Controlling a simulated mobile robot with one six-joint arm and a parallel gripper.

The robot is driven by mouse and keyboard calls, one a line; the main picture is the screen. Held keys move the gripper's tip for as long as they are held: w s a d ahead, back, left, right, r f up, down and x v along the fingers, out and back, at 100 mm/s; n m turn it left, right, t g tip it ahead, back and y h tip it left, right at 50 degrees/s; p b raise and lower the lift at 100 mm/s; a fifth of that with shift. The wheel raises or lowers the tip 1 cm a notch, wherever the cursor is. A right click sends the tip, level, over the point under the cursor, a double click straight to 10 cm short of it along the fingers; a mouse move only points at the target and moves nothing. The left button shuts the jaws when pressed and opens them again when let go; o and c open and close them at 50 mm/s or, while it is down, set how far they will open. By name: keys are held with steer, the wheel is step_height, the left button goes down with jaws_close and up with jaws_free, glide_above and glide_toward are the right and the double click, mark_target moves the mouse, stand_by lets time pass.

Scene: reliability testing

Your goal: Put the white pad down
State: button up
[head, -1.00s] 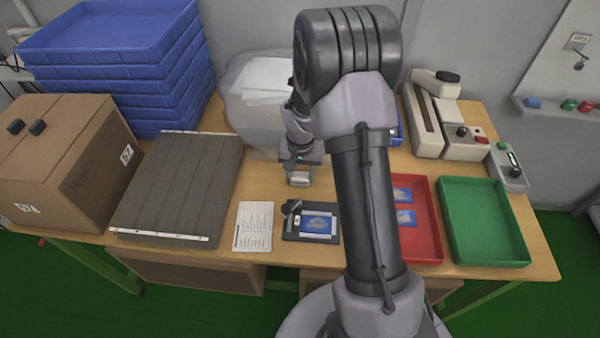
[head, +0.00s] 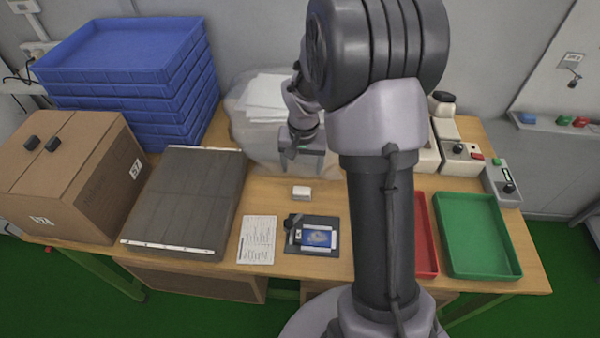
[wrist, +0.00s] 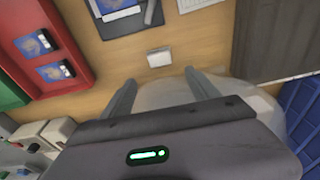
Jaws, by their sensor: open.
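The white pad (head: 302,192) lies on the wooden table, behind the dark plate and in front of the bag of white sheets. It also shows in the wrist view (wrist: 159,57), just beyond my fingertips and apart from them. My gripper (head: 300,166) is raised behind the pad, near the front of the bag. In the wrist view my gripper's two fingers (wrist: 160,82) are spread wide with nothing between them.
A dark plate (head: 292,264) holding a blue-and-white card stands in front of the pad, with a printed sheet (head: 257,240) to its left. Red (head: 426,245) and green (head: 478,236) trays lie right. A grey slab (head: 187,200) and a carton (head: 70,180) stand left.

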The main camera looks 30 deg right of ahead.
steer(key=s+a+r+t, duration=0.1)
steer(key=s+a+r, duration=0.3)
steer(key=r, duration=0.3)
steer(key=s+a+r+t, duration=0.1)
steer(key=s+a+r, duration=0.2)
steer(key=a+r, duration=0.3)
steer(key=s+a+r+n+t+y, duration=0.1)
steer(key=s+a+r, duration=0.2)
steer(key=s, duration=0.4)
steer(key=s+a+r+n+t+y, duration=0.1)
steer(key=s+a+r, duration=0.3)
steer(key=s, duration=0.3)
steer(key=shift+s+a+t+y, duration=0.15)
steer(key=shift+s+t+y, duration=0.15)
steer(key=shift+s, duration=0.1)
